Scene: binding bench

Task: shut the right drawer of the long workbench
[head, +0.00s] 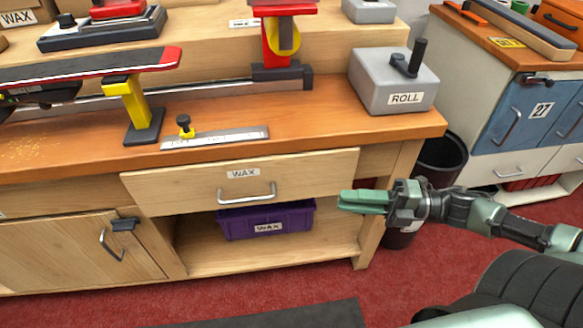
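The long workbench (330,128) has an orange-brown wooden top and pale wooden fronts. Its right drawer (200,190) has a pale front with a WAX label and a silver bar handle (247,192). The drawer front stands out from the bench frame, so the drawer looks partly open; its inside is hidden. My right gripper (364,202) has green fingers that lie close together, shut and empty. My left gripper is not in view.
A purple WAX bin (266,221) sits on the open shelf below the drawer. A grey ROLL box (392,82) stands on the bench top. A black waste bin (440,158) is right of the bench, before a blue-and-white cabinet (518,112).

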